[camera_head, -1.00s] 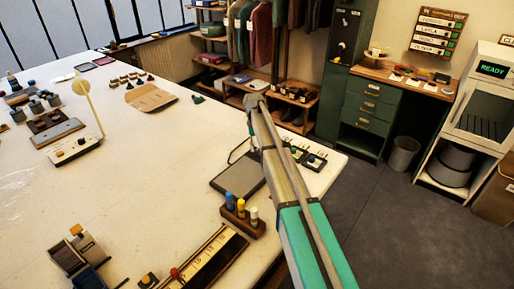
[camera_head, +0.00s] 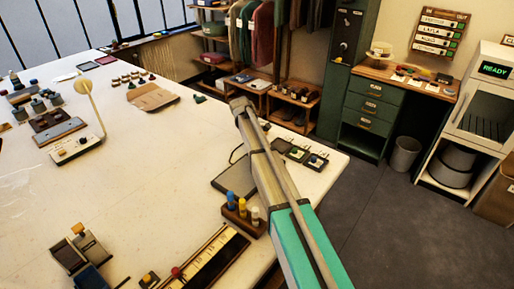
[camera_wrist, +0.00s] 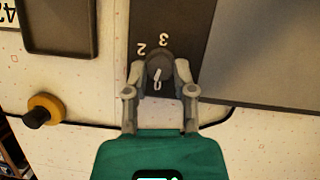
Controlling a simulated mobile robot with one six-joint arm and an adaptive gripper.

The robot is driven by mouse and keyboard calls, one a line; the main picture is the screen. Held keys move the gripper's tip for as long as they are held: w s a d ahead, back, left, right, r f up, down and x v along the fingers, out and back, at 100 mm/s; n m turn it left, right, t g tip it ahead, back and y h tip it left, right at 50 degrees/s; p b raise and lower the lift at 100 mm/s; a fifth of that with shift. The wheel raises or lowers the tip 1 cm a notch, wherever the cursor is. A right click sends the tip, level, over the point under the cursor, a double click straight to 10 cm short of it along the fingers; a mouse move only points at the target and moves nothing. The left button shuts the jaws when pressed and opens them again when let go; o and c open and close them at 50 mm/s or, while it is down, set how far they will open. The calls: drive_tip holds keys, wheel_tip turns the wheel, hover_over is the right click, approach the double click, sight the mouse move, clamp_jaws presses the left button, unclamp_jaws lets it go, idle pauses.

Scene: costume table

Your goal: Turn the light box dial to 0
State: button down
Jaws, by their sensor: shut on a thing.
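The light box (camera_head: 226,181) lies flat near the right part of the table, partly hidden behind my arm in the head view. In the wrist view its pale grey panel (camera_wrist: 272,50) and dark control strip (camera_wrist: 172,18) show. The round dark grey dial (camera_wrist: 159,64) sits on that strip, with the numerals 2 and 3 beyond it, upside down. A white mark shows at the dial's near side; I cannot tell the exact setting. My gripper (camera_wrist: 160,66) is shut on the dial, a finger on either side.
A brown tray (camera_wrist: 59,48) and a yellow button with a black knob (camera_wrist: 43,109) lie left of the dial in the wrist view. A dark cable (camera_wrist: 80,124) crosses the table. A wooden stand with coloured pegs (camera_head: 245,219) stands close to my arm.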

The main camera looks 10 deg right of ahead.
drive_tip(key=shift+s+n+t, duration=0.1)
drive_tip(key=shift+n+t, duration=0.3)
drive_tip(key=shift+n, duration=0.8)
drive_tip(key=shift+c, duration=2.2)
unclamp_jaws()
